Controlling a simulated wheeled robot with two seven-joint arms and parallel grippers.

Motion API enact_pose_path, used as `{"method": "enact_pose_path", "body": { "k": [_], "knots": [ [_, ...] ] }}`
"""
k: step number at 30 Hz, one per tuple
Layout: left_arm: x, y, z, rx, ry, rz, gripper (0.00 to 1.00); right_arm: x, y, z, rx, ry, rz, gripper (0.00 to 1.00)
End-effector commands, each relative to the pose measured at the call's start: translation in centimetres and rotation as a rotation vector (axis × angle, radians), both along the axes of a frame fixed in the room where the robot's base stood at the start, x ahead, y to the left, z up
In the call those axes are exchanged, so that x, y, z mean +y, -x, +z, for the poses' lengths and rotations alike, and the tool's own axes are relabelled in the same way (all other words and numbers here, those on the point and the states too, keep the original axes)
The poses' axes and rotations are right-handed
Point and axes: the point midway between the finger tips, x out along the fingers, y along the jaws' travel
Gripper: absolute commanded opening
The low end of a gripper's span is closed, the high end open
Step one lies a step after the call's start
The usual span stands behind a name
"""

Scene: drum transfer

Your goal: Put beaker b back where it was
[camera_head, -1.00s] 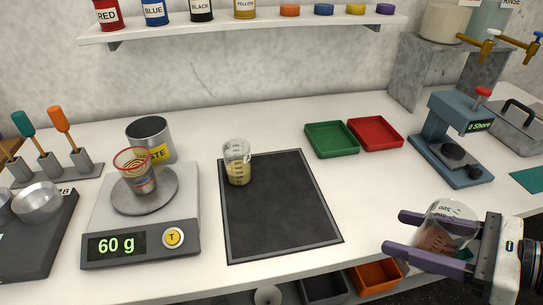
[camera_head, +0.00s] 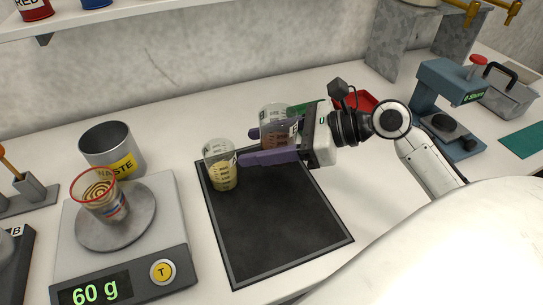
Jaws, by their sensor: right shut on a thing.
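My right gripper (camera_head: 252,146) reaches in from the right with purple fingers and is shut on a clear glass beaker with reddish-brown contents (camera_head: 279,124). This beaker is upright at the far right part of the dark mat (camera_head: 265,225); whether its base touches the mat is hidden by the fingers. A second beaker with pale yellow contents (camera_head: 221,172) stands on the mat's far left corner, just left of my fingertips. A red-rimmed beaker (camera_head: 104,201) sits on the scale (camera_head: 185,258), which reads 60 g. I cannot read which beaker is b. My left gripper is out of view.
A grey waste can (camera_head: 108,138) stands behind the scale. A red tray (camera_head: 361,101) and a green tray, mostly hidden, lie behind my right gripper. A blue press (camera_head: 452,92) stands at the right. The near part of the mat is clear.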

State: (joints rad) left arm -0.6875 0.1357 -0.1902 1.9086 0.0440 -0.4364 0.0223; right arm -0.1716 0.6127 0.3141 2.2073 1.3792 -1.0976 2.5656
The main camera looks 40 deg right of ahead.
Motion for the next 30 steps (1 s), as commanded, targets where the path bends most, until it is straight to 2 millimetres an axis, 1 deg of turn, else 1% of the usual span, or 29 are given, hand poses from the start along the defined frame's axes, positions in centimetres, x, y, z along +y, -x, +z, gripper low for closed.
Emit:
{"method": "enact_pose_path", "body": {
  "k": [1, 3, 6, 9, 11, 15, 18, 23, 27, 30],
  "knots": [
    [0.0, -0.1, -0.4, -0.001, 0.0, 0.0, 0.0, -1.1, -1.2, -0.3, 0.0, 0.009, -0.04, 0.22],
    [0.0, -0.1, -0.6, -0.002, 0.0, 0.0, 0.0, -2.5, -2.7, -0.3, -0.005, 0.01, -0.096, 0.22],
    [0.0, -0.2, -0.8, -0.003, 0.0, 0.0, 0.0, -4.1, -4.4, -0.2, -0.017, 0.008, -0.16, 0.22],
    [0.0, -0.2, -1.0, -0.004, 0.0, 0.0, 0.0, -5.1, -5.4, -0.1, -0.027, 0.006, -0.199, 0.22],
    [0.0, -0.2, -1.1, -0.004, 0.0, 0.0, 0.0, -5.4, -5.7, -0.5, -0.03, 0.003, -0.211, 0.22],
    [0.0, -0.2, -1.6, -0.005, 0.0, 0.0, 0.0, -5.6, -5.8, -2.8, -0.028, 0.0, -0.219, 0.22],
    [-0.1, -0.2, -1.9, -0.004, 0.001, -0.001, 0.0, -5.6, -5.8, -4.1, -0.03, 0.001, -0.218, 0.22],
    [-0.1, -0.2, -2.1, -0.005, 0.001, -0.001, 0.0, -5.6, -5.8, -5.5, -0.032, 0.001, -0.218, 0.22],
    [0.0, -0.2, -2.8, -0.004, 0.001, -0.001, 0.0, -5.6, -5.7, -7.9, -0.028, 0.002, -0.219, 0.22],
    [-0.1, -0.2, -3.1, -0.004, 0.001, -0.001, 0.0, -5.6, -5.7, -9.2, -0.031, 0.0, -0.218, 0.22]
  ]
}}
